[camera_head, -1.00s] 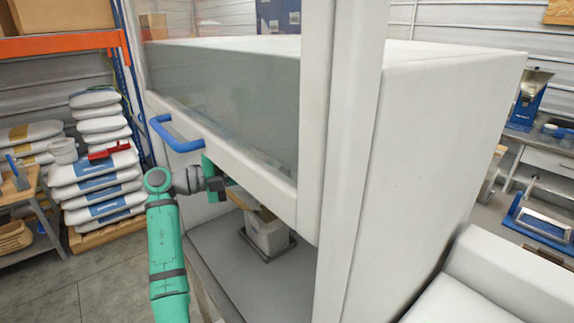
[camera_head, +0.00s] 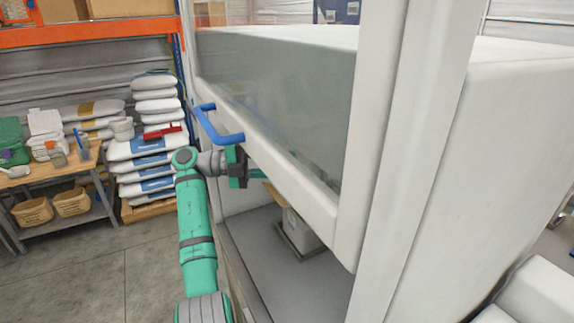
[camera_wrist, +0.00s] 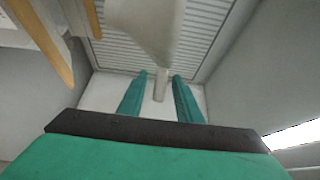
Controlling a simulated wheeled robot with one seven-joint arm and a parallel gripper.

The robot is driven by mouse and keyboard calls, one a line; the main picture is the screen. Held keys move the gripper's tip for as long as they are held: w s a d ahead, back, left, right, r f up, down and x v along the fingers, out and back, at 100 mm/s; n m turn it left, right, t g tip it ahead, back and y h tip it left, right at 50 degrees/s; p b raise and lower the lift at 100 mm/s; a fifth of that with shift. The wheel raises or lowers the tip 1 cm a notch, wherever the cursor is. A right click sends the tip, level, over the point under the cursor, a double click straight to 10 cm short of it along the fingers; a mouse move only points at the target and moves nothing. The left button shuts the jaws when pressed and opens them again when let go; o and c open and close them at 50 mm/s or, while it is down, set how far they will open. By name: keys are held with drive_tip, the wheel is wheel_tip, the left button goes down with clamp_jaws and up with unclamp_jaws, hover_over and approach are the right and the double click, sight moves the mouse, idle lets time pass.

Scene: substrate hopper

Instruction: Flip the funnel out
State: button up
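A pale beige funnel (camera_wrist: 150,28) shows in the wrist view, its cone narrowing to a thin stem (camera_wrist: 161,88). The stem lies between the two teal fingers of my gripper (camera_wrist: 160,78), with a small gap visible on each side. Whether the fingers touch it cannot be told. In the head view my gripper (camera_head: 238,167) is beneath the lower edge of the white machine's hood (camera_head: 290,185), near the blue handle (camera_head: 217,130). The funnel is hidden by the hood there.
A box (camera_head: 303,228) with tan flaps stands on the grey platform (camera_head: 262,255) under the hood. A tan flap (camera_wrist: 45,42) is close on the left in the wrist view. Stacked sacks (camera_head: 140,165) and a bench (camera_head: 55,165) stand left. Open floor lies front left.

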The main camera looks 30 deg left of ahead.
drive_tip(key=shift+d, duration=0.15)
drive_tip(key=shift+s, duration=0.1)
drive_tip(key=v, duration=1.1)
drive_tip(key=shift+f, duration=0.1)
idle(0.4)
